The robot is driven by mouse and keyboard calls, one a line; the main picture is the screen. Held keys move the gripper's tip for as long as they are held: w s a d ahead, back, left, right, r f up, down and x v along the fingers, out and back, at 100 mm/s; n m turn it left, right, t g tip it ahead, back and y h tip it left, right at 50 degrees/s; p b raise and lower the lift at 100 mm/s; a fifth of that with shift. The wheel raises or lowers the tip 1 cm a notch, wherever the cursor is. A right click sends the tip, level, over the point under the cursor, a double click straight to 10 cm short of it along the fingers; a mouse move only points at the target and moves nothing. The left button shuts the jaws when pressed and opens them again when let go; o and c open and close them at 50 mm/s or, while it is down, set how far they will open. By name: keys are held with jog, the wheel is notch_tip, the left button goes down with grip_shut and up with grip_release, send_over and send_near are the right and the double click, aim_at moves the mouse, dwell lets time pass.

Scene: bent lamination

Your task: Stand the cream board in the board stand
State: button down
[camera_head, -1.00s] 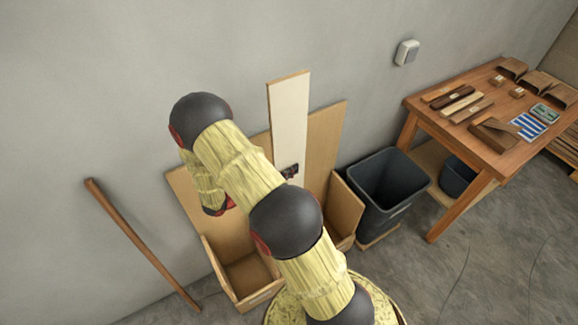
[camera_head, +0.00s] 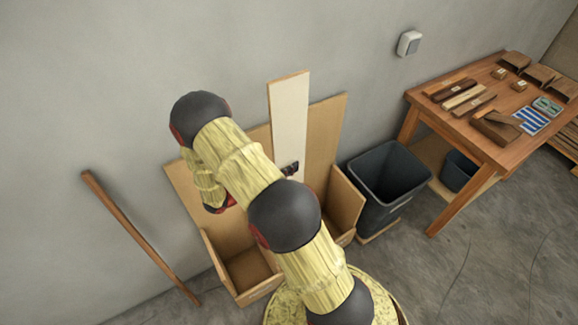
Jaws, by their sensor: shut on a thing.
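The cream board (camera_head: 289,105) is a tall, narrow panel standing nearly upright in front of the wall. Its lower part is hidden behind my arm. The board stand (camera_head: 217,262) is a light wooden, open-topped box with a tall back panel, set against the wall. The board is in front of the stand's back; whether its foot rests inside the stand is hidden.
A dark grey bin (camera_head: 384,187) stands just right of the stand. A wooden table (camera_head: 450,125) with wood strips and small boxes is farther right. A brown stick (camera_head: 135,232) leans on the wall at left. The floor at lower right is clear.

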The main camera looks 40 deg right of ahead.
jog(key=shift+f+b, duration=0.75)
jog(key=shift+f, duration=0.6)
jog(key=shift+w, duration=0.1)
jog(key=shift+n, duration=0.3)
jog(key=shift+w+d, duration=0.2)
jog(key=shift+w, duration=0.6)
jog(key=shift+w+d, duration=0.2)
jog(key=shift+w, duration=0.55)
jog(key=shift+w+d, duration=0.2)
jog(key=shift+w, duration=0.6)
jog(key=c, duration=1.8)
grip_release()
jog(key=shift+o, duration=0.2)
jog(key=shift+f, duration=0.1)
jog(key=v, duration=1.2)
